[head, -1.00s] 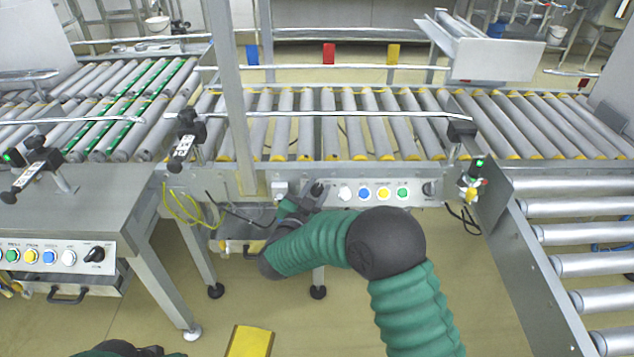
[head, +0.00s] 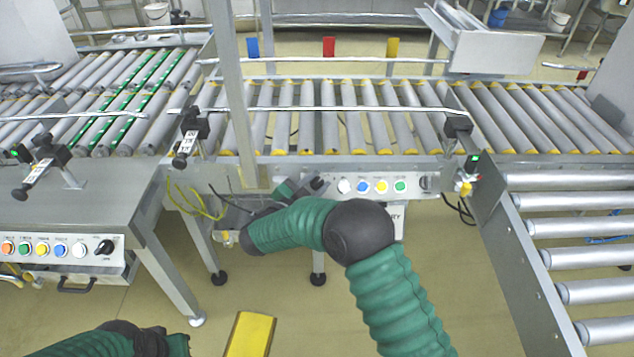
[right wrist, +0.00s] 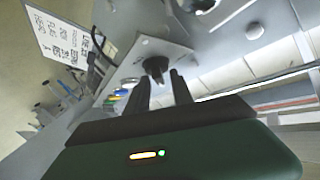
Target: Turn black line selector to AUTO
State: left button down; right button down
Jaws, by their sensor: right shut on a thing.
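A grey control panel (head: 413,186) under the middle conveyor carries white, blue, yellow and green buttons. My right gripper (head: 318,184) is at this panel's left end, left of the white button. In the right wrist view its two dark fingers (right wrist: 160,84) are shut on a black selector knob (right wrist: 155,66), with the knob's top showing past the fingertips.
A metal post (head: 232,90) stands left of my right gripper. A yellow block (head: 250,335) is at the bottom.

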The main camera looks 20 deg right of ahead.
jog(key=c, duration=1.5)
grip_release()
jog(key=shift+f, duration=0.1)
jog(key=shift+s+a, duration=0.15)
jog(key=shift+a, duration=0.05)
jog(key=p+v, duration=0.5)
jog(key=v, duration=1.1)
jog(key=shift+s+a+f+p, duration=0.1)
jog(key=shift+a+p, duration=0.1)
jog(key=shift+p, duration=0.2)
